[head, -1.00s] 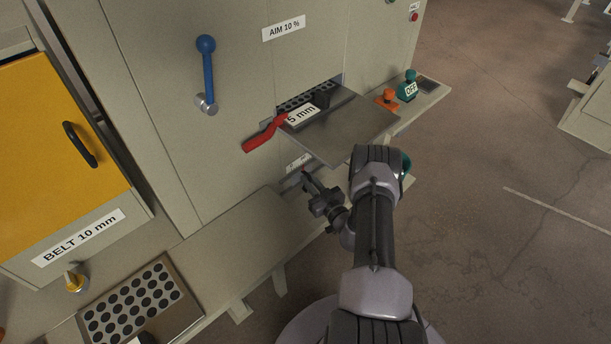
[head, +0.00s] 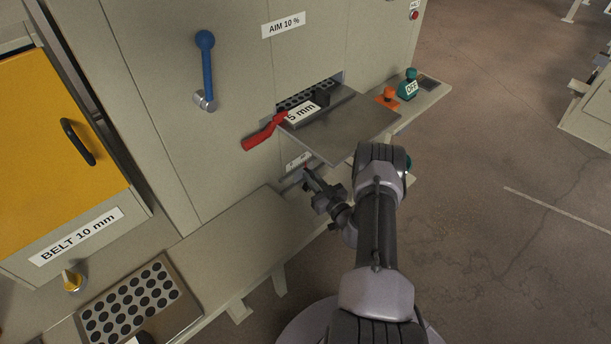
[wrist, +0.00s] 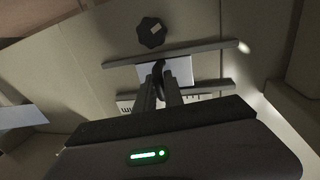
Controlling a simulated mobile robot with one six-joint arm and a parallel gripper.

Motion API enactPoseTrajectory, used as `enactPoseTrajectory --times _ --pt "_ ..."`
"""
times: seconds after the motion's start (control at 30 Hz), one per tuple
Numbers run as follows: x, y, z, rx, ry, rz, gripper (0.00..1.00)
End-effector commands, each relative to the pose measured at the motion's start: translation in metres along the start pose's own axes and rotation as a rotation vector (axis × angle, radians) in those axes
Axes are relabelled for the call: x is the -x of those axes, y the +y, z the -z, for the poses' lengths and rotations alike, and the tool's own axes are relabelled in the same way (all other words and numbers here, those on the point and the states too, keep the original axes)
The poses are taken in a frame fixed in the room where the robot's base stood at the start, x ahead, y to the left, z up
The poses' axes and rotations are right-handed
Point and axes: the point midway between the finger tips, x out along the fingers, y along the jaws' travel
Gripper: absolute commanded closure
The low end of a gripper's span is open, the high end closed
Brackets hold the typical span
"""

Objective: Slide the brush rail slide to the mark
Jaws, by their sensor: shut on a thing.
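The brush rail slide is a pale plate (wrist: 180,70) with a small dark grip, lying between two grey rails in the wrist view. My gripper (wrist: 162,85) is shut on the dark grip, and its fingers hide part of the plate. A white strip with dark marks (wrist: 126,103) runs by the nearer rail; my fingers cover part of it, and I cannot tell which mark is the target. In the head view my gripper (head: 307,173) is at the cabinet front, below the grey shelf, beside a small white label (head: 298,162). The slide is too small to make out there.
A grey shelf (head: 345,130) juts out above my gripper, with a red handle (head: 264,133) at its left. A dark knob (wrist: 151,32) sits beyond the far rail. A bench ledge (head: 245,230) lies at lower left. Open floor is at right.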

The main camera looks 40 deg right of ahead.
Motion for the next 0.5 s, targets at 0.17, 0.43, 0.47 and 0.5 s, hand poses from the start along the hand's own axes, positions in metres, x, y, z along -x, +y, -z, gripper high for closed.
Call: enactPoseTrajectory --times 0.17,0.43,0.47,0.5 --pt "-0.001 0.006 -0.002 0.000 0.000 -0.002 1.00" --pt "-0.002 0.014 -0.001 0.000 0.000 -0.003 1.00" --pt "-0.002 0.015 -0.001 0.000 0.000 -0.003 1.00" --pt "-0.003 0.016 -0.001 0.000 0.000 -0.003 1.00"
